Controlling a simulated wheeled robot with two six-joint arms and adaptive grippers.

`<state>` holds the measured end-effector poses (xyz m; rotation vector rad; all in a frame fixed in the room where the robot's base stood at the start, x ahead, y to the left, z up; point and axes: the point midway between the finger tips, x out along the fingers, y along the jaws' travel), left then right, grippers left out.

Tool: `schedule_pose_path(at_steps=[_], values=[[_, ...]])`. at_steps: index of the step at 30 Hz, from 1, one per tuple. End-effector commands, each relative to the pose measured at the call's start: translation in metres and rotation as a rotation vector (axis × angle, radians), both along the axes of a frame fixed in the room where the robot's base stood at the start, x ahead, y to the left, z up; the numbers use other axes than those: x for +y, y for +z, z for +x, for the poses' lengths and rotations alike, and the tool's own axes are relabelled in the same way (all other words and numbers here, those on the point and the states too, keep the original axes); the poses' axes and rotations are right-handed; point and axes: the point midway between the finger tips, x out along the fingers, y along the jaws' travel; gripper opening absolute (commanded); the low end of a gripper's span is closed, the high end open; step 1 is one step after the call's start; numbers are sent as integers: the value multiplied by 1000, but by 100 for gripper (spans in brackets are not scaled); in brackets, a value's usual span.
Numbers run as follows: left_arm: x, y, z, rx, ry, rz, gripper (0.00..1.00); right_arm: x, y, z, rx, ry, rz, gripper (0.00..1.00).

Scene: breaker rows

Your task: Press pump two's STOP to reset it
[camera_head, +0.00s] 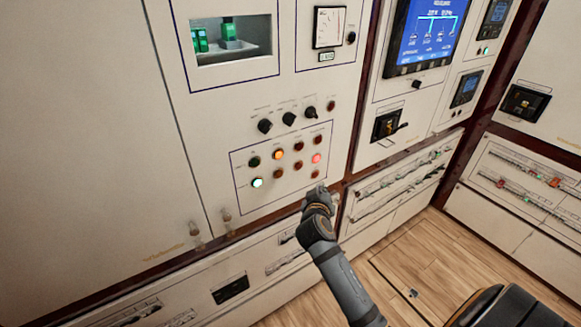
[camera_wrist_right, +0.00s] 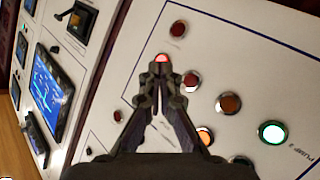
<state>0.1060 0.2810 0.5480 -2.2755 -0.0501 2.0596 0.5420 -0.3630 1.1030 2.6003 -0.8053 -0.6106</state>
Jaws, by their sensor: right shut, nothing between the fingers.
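The button panel (camera_head: 237,174) has two rows of round buttons. A "PUMP 2" label (camera_wrist_right: 301,149) stands beside a lit green button (camera_wrist_right: 272,132); this row continues with a dim amber button (camera_wrist_right: 229,103), a dark red button (camera_wrist_right: 191,80) and a lit red button (camera_wrist_right: 162,58). In the head view this is the lower row, with its dark red button (camera_head: 298,167) and lit red button (camera_head: 316,158). The smaller labels, including STOP, are unreadable. My right gripper (camera_head: 319,190) is shut and empty, below the panel's right end. In the wrist view its fingertips (camera_wrist_right: 160,75) partly overlap the lit red button.
The upper row has a lit orange button (camera_head: 278,154). One more red button (camera_head: 315,174) sits below the lit red one. Black rotary knobs (camera_head: 289,119) project above the panel. A blue screen (camera_head: 428,32) and a breaker handle (camera_head: 390,125) are to the right. Wooden floor (camera_head: 405,262) is open below.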

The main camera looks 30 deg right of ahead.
Motion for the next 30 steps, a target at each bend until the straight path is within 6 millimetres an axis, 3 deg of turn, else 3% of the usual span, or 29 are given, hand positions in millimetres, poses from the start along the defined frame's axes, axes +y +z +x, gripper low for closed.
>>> schedule_pose_path(at_steps=[14,30], values=[[-2,-3,0,0,1,-2,34,0,0,7,-3,-1,0,0],[-2,-24,0,0,1,-2,34,6,-1,78,-2,-1,1,0]])
